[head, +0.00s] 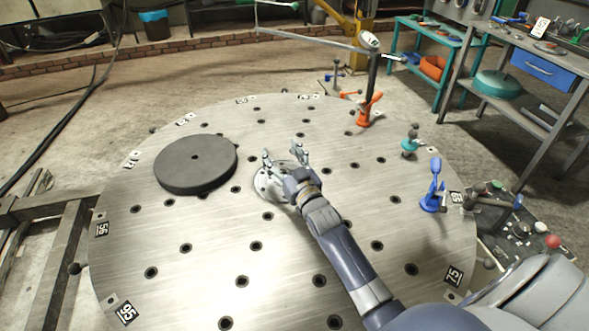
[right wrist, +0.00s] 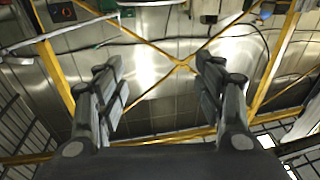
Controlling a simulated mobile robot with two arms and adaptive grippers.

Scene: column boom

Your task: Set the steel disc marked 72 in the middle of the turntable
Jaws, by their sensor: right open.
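The turntable (head: 200,275) is a large round steel plate with many holes and small number tags at its rim. A thick dark grey disc (head: 195,165) with a small centre hole lies flat on its left part; I can read no 72 on it. A small bright round steel piece with holes (head: 263,185) sits near the turntable's middle, partly hidden by my right gripper (head: 296,153). I cannot tell whether it is a loose disc or a hub. My right gripper is open and empty over it, and its open fingers (right wrist: 160,85) show in the right wrist view. My left gripper is out of view.
An orange clamp post (head: 367,110), a teal clamp (head: 410,142) and a blue clamp (head: 434,188) stand along the turntable's right side. A control box (head: 520,232) is beyond its right edge. Workbenches stand at the back right. The front of the turntable is clear.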

